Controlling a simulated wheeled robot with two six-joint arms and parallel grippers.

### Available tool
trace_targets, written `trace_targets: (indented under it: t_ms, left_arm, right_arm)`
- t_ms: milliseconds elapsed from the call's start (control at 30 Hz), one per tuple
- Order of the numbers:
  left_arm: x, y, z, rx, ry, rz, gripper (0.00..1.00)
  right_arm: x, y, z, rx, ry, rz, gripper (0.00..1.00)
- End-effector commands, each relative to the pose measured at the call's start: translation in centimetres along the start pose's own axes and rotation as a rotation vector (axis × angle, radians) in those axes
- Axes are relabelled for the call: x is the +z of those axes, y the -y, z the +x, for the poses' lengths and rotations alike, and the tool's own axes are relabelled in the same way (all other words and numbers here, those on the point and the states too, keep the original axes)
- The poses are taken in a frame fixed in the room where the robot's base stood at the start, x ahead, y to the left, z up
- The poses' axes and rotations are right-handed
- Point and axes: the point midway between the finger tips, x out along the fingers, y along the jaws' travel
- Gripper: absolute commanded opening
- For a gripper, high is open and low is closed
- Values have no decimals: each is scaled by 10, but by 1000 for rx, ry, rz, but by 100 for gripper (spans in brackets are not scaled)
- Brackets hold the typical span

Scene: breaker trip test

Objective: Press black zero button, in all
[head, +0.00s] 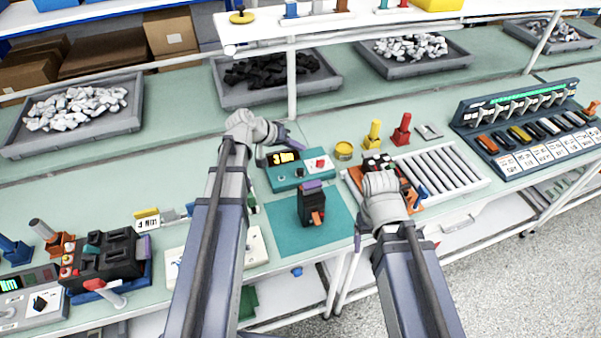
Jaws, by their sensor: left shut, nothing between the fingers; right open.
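A teal test unit (289,179) with a lit yellow display (284,157) stands on the bench in the middle. Its front panel has a red-marked white switch area (319,163) and small dark controls; I cannot tell which is the black zero button. My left gripper (284,138) is shut and empty, just behind and above the unit's left part, and contact cannot be judged. A black breaker (311,206) with an orange lever stands upright on a teal mat (338,222) in front of the unit. My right gripper (385,205) is open and empty, right of the mat; its fingers are largely hidden.
A roller tray (443,172) and yellow and red stamps (402,131) are to the right. A black device (105,256) and a grey meter (32,298) stand at the left. A breaker rack (525,125) is far right. Parts trays (72,140) line the back.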

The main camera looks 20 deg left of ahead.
Motion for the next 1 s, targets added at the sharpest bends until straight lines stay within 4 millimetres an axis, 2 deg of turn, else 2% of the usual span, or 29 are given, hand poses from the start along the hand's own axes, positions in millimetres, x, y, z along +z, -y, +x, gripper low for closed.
trace_targets:
  t_ms: [33, 500, 1000]
  left_arm:
    - [6, 6, 8, 0, 0, 0, 0]
    - [36, 36, 49, 0, 0, 0, 0]
    - [37, 37, 51, 0, 0, 0, 0]
  right_arm:
    - [-1, 1, 11, 0, 0, 0, 76]
    - [-4, 7, 70, 0, 0, 0, 76]
    - [-4, 7, 73, 0, 0, 0, 76]
